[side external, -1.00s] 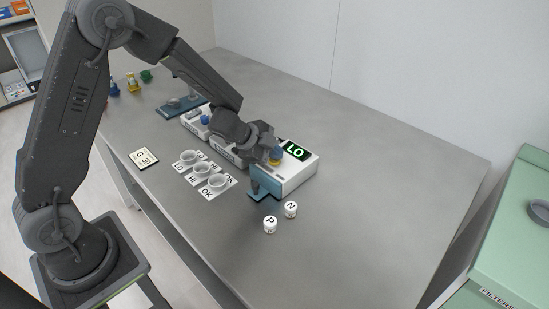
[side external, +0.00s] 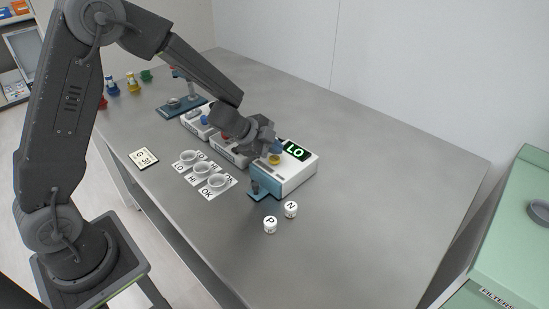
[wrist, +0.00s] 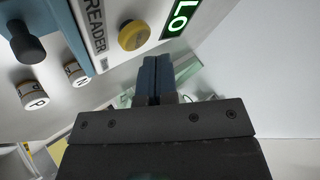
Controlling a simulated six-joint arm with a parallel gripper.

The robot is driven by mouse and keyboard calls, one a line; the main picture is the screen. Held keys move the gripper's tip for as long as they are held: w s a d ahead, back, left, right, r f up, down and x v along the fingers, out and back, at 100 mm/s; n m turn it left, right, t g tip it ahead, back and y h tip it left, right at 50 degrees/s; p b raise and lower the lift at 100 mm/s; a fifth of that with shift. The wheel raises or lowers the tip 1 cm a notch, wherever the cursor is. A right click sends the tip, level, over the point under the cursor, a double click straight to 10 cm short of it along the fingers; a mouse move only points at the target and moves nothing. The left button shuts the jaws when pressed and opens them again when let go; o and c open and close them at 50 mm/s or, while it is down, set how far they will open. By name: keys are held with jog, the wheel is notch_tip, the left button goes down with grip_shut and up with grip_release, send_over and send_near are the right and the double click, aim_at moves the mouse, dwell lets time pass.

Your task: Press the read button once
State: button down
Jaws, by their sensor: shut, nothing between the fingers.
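The white reader box (side external: 298,172) stands on the table with a lit green "LO" display (side external: 295,151). Its round yellow button (side external: 274,159) shows beside the display; it also shows in the wrist view (wrist: 133,36), next to the "READER" lettering. I take it for the read button. My gripper (side external: 267,144) is shut and empty, with blue fingertips just above and to the upper left of the button, apart from it. In the wrist view the shut fingertips (wrist: 155,60) lie below and right of the button. Whether the button is pressed in cannot be told.
A blue stand with a black knob (side external: 259,190) is at the reader's front. Two white vials, P (side external: 270,224) and N (side external: 290,209), stand before it. Labelled cups (side external: 201,174) are to the left. Other devices (side external: 197,122) stand behind. The table's right side is clear.

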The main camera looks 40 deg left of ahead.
aim_at(274, 159)
jog(key=shift+r, duration=0.1)
jog(key=shift+r, duration=2.4)
jog(key=shift+r, duration=0.1)
jog(key=s+a+r+n+t+y, duration=0.1)
jog(key=s+a+r+n+y, duration=0.15)
jog(key=s+r+n, duration=0.35)
jog(key=s+a+r+n+t+y, duration=0.1)
jog(key=s+a+r+n+y, duration=0.2)
jog(key=r, duration=0.4)
jog(key=s+d+n+g+h, duration=0.1)
jog(key=s+d+n+g, duration=0.1)
jog(key=s, duration=0.7)
jog(key=s+d+n+g, duration=0.2)
jog(key=s+d, duration=0.2)
jog(key=s, duration=0.6)
jog(key=shift+d+n+g+h, duration=0.25)
jog(key=shift+n+g+h, duration=0.1)
jog(key=shift+n+g, duration=0.05)
